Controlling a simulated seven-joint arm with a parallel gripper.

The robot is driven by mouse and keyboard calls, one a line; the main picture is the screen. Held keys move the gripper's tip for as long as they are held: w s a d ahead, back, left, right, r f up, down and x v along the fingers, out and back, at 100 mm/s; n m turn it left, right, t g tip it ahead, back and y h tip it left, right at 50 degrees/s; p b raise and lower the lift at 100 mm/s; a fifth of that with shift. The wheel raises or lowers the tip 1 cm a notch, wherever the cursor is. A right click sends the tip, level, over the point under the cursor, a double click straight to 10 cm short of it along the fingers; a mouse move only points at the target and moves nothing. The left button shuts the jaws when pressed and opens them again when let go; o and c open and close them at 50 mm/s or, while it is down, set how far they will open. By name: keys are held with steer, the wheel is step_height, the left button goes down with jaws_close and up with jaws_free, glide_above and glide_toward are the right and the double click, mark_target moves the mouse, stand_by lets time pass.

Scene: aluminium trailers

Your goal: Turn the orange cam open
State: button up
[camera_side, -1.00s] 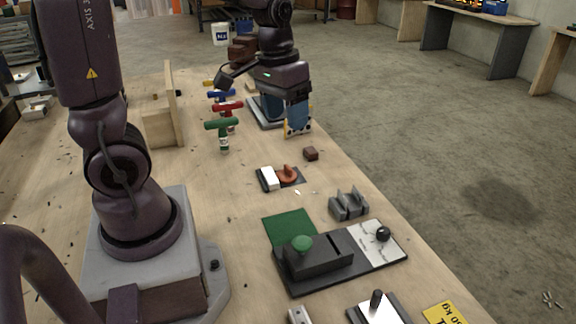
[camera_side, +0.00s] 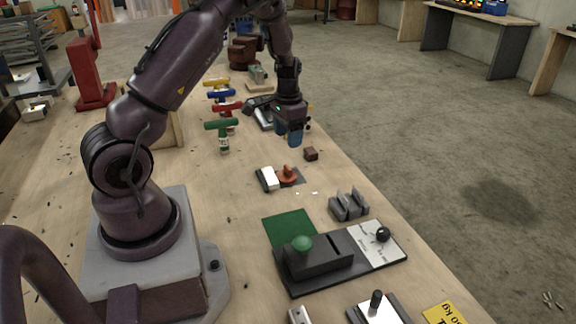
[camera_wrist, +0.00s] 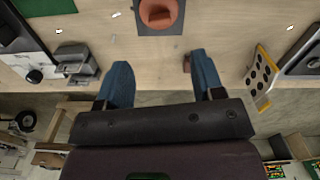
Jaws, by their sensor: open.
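The orange cam (camera_side: 288,174) is a round orange piece with a raised knob, on a dark plate beside a white block (camera_side: 269,179) near the middle of the bench. In the wrist view, the cam (camera_wrist: 158,14) is at the top centre, partly cut off by the frame edge. My gripper (camera_side: 288,134) is above the bench, beyond the cam in the side view and apart from it. Its two blue fingers (camera_wrist: 158,62) are spread with nothing held between them. Which way the cam is turned is hard to tell.
A small brown cube (camera_side: 311,154) lies near my gripper, partly hidden by a finger in the wrist view. Green, red, blue and yellow T-handles (camera_side: 222,125) stand to the left. A grey bracket (camera_side: 348,204) and a black fixture (camera_side: 318,259) are nearer the camera.

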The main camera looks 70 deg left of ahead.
mark_target(288, 167)
step_height(288, 167, down, 10)
stand_by(0.3)
steer(key=c, duration=0.9)
